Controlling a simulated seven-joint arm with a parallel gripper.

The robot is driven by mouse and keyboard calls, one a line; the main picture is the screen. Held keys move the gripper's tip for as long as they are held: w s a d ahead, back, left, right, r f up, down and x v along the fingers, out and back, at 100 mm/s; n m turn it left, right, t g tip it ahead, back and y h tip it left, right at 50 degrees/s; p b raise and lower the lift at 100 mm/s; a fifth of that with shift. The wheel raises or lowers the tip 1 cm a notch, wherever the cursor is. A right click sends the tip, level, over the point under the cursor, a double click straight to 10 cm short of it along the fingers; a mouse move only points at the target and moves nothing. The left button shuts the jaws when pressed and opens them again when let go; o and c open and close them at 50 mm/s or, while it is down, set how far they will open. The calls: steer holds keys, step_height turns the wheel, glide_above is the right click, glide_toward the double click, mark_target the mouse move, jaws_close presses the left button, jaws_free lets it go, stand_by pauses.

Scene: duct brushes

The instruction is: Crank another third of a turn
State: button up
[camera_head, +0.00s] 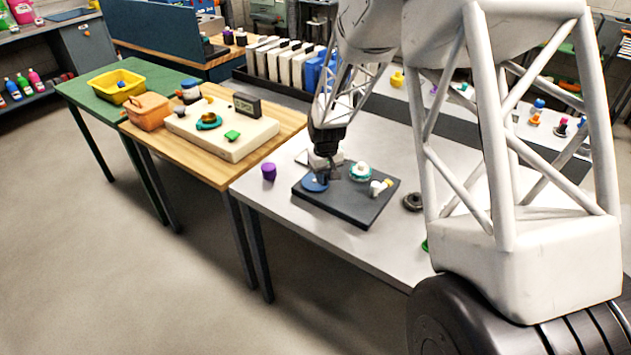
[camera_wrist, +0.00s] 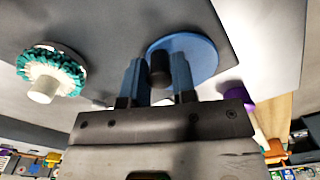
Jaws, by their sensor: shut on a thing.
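A blue crank disc (camera_head: 312,184) lies on the dark board (camera_head: 345,211). In the wrist view the disc (camera_wrist: 207,52) carries a black upright handle (camera_wrist: 160,70) near its edge. My gripper (camera_wrist: 157,72) has its two blue fingers on either side of that handle, shut on it. In the head view my gripper (camera_head: 322,175) reaches down over the disc; the handle itself is hard to make out there. A white part with a teal bristled ring (camera_head: 360,172) sits on the board to the right; it also shows in the wrist view (camera_wrist: 50,75).
White and yellow pieces (camera_head: 379,187) stand on the board's right side. A purple cup (camera_head: 268,171) stands left of the board on the pale table (camera_head: 270,200). A dark ring (camera_head: 412,202) lies to the right. A wooden table with a cream board (camera_head: 235,147) adjoins at left.

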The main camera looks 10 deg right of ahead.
steer(key=shift+w+d, duration=0.1)
steer(key=shift+w, duration=0.05)
steer(key=shift+w+d+r, duration=0.1)
steer(key=shift+w+d, duration=0.1)
steer(key=shift+w, duration=0.4)
steer(key=shift+w, duration=0.1)
stand_by(0.3)
steer(key=shift+w, duration=0.55)
steer(key=o, duration=0.6)
